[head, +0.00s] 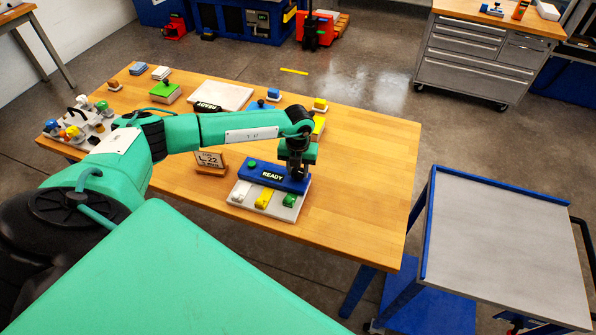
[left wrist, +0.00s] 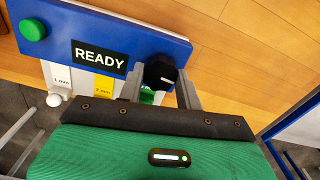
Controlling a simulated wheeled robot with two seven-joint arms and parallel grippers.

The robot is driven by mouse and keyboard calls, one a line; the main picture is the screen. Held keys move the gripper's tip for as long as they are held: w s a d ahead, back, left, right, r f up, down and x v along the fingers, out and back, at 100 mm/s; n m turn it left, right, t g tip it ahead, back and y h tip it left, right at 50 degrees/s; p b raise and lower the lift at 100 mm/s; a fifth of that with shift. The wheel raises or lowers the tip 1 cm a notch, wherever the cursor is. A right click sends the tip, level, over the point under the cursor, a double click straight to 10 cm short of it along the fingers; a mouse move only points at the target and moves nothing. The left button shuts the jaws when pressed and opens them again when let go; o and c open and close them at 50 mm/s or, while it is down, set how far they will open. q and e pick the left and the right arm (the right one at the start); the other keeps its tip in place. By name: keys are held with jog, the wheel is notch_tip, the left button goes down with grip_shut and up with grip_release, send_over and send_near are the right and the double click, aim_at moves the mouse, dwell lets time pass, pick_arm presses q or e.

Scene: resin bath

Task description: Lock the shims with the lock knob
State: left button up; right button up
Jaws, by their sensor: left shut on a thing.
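The shim fixture has a blue block (head: 262,174) with a READY sign and a green button (head: 252,163), on a white base (head: 241,206). White (head: 240,193), yellow (head: 263,200) and green (head: 290,200) shim pieces sit in a row at its front. My left gripper (head: 297,174) comes down on the block's right end. It is shut on the black lock knob (left wrist: 160,72), which sits between its fingers. The green shim is mostly hidden there. My right gripper is out of view.
A small sign (head: 211,162) stands left of the fixture. A pale plate (head: 222,96) and several small coloured parts lie behind my arm. A tray with coloured knobs (head: 83,124) is at far left. The table's right side (head: 365,165) is clear. A grey cart (head: 505,245) stands to the right.

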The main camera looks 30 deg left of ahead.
aim_at(298, 171)
pick_arm(q)
jog(key=m+b, duration=1.3)
jog(key=b, duration=0.1)
jog(key=shift+f, duration=0.15)
jog(key=shift+a+m+b, duration=0.1)
jog(key=shift+m+b, duration=1.2)
jog(key=shift+m, duration=0.3)
jog(key=shift+r+m, duration=0.2)
jog(key=shift+m, duration=0.1)
jog(key=o, duration=1)
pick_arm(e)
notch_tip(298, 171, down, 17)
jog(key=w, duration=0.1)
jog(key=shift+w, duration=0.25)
pick_arm(q)
notch_tip(298, 171, up, 14)
jog(key=b, duration=0.2)
jog(key=shift+b, duration=0.35)
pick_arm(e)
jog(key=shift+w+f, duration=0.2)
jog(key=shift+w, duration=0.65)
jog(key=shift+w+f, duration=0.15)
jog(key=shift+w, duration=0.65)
